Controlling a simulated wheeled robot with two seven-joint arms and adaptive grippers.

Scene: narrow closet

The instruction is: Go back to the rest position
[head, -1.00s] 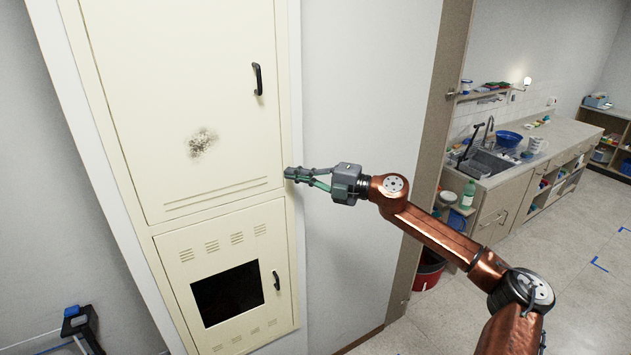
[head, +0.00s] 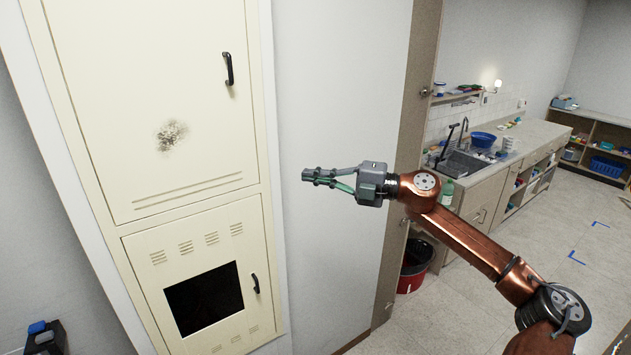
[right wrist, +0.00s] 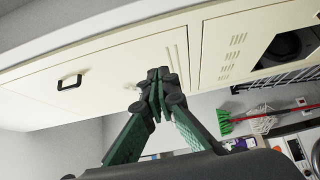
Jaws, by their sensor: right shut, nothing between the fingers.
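My right gripper (head: 316,176) is in the middle of the head view, in front of the grey wall and to the right of the cream cabinet. Its fingers are shut with nothing between them. In the right wrist view the same shut fingers (right wrist: 157,90) show green with dark tips, with the cabinet front behind them. The cabinet's upper door (head: 150,100) and its lower door (head: 245,222) are both closed. In the head view my left gripper is not recognisable; a dark piece with a blue part (head: 40,336) shows at the lower left corner.
A doorway at the right leads to a counter with a sink (head: 462,165) and a blue bowl (head: 482,140). A red bucket (head: 412,270) stands by the door frame. A green broom (right wrist: 225,122) shows in the right wrist view.

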